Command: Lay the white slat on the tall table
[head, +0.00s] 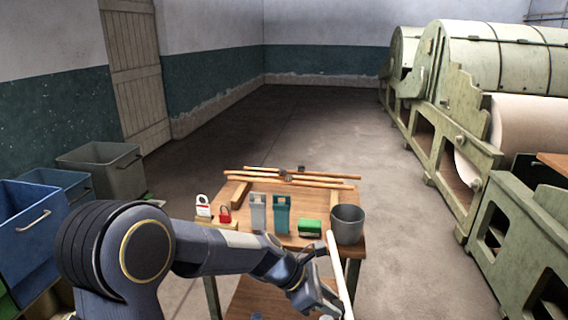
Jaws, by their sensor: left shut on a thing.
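The white slat (339,268) is long and thin and stands out steeply from my left gripper (328,299), which is shut on it at the lower middle of the head view. The slat is in front of the right part of a wooden table (314,206), its upper end just below a grey bucket (347,224). I cannot tell whether it touches the table edge. My left forearm crosses in front of the table's near side and hides part of it. My right gripper is not in view.
Bins (103,170) stand left, green machines (500,60) right. The floor (310,125) behind is clear.

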